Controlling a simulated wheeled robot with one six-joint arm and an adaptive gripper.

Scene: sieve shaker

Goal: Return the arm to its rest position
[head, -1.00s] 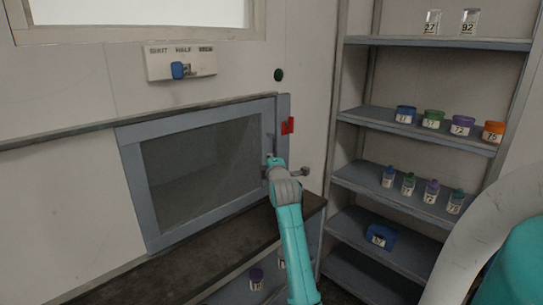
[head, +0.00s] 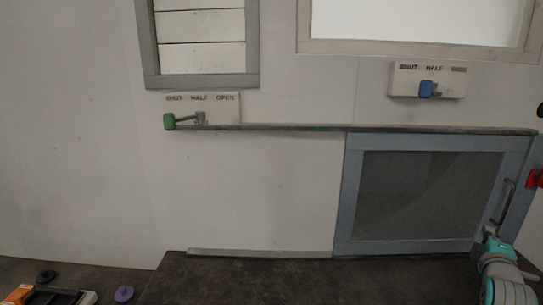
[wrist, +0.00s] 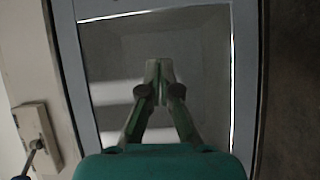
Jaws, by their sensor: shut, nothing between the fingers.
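My gripper (wrist: 158,88) shows in the wrist view with its two fingers together and nothing between them. Beyond it is the glass pane of a grey-framed door (wrist: 240,95). In the head view my arm's end is at the lower right, in front of the lower right corner of the same door (head: 348,200), near its upright handle (head: 508,195). I cannot tell whether the fingertips touch the door. The door looks closed. Much of my arm is outside the head view.
A blue lever (head: 427,89) and a green lever (head: 170,121) sit on wall plates, the green one towards SHUT. A dark worktop (head: 230,280) runs below the door. A purple knob-like thing (head: 123,294) and an orange-edged item (head: 85,297) lie at the lower left.

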